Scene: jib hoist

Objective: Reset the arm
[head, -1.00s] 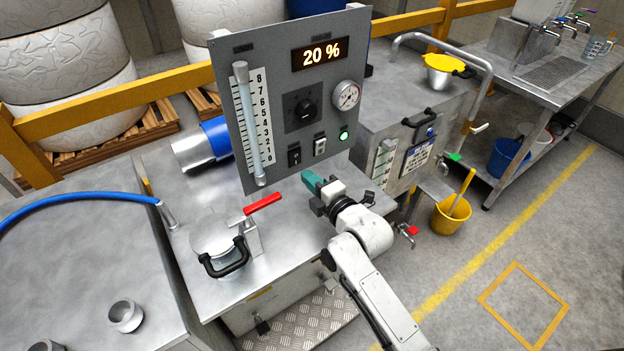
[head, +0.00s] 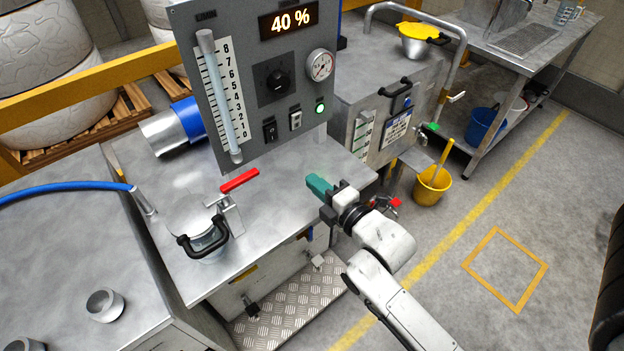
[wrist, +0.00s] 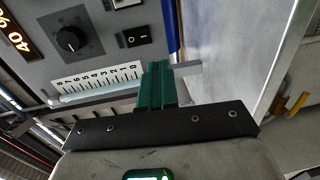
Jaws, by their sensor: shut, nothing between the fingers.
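My gripper (head: 318,186) has green fingers, pressed together and empty. In the head view it is over the right part of the steel bench top (head: 285,185), in front of the control panel (head: 250,90) and apart from it. The panel's display reads 40 %, and it has a black knob (head: 278,81), a gauge (head: 320,65), two switches and a lit green lamp (head: 320,109). In the wrist view the shut fingers (wrist: 156,70) point toward the panel's lower edge, with the knob (wrist: 71,38) and a rocker switch (wrist: 133,38) beyond.
A red-handled clamp (head: 240,181) and a black-handled lid (head: 203,238) stand on the bench left of my gripper. A steel tank (head: 385,110) is behind right, with a yellow bucket (head: 432,186) on the floor. The floor at right is open.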

